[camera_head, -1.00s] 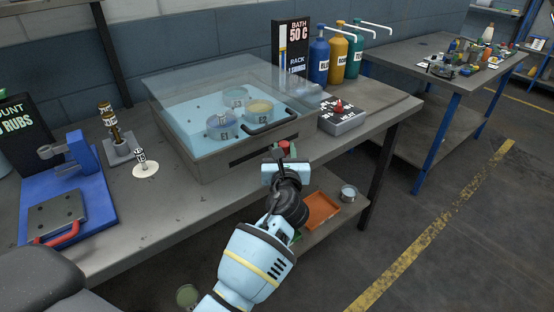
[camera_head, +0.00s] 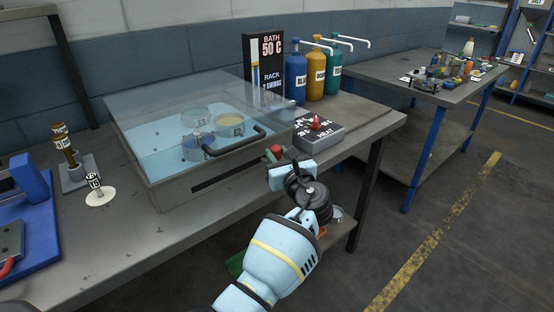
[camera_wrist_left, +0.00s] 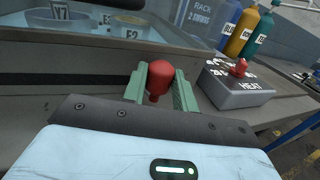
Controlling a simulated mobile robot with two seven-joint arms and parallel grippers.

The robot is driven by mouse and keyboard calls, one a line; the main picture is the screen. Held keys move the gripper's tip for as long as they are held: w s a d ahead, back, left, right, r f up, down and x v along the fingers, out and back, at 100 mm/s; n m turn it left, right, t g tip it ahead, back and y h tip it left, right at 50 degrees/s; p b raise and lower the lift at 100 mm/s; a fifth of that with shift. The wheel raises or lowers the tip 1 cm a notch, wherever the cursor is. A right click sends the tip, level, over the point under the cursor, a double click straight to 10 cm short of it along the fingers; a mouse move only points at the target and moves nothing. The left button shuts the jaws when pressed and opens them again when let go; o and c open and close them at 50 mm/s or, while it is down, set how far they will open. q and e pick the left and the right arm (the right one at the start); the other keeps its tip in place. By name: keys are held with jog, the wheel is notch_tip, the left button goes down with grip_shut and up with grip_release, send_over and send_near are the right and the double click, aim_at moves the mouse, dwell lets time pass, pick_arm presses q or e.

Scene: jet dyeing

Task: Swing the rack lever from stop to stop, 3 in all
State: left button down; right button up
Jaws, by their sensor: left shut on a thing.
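The rack lever's red knob (camera_head: 277,150) stands out at the front of the glass-lidded bath (camera_head: 165,190), near the right end of its dark slot. My left gripper (camera_head: 281,164) is shut on it. In the left wrist view the red knob (camera_wrist_left: 160,76) sits between the two green fingers of my left gripper (camera_wrist_left: 161,90); the lever's shaft is mostly hidden. Inside the bath are several round pots, one of them marked E2 (camera_head: 229,125). The black sign (camera_head: 264,70) reads BATH 50 C and RACK, with what looks like 2 SWINGS below. My right gripper is out of view.
A grey control box (camera_head: 319,135) with a red knob and HEAT label stands just right of the bath. Blue, yellow and teal pump bottles (camera_head: 316,75) stand behind it. A blue fixture (camera_head: 30,205) is at left. The floor to the right is clear.

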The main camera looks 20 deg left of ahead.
pick_arm(q)
jog(key=shift+w, duration=0.1)
dwell(0.3)
jog(key=c, duration=1.4)
grip_release()
jog(key=v, duration=0.8)
jog(key=shift+o, duration=0.5)
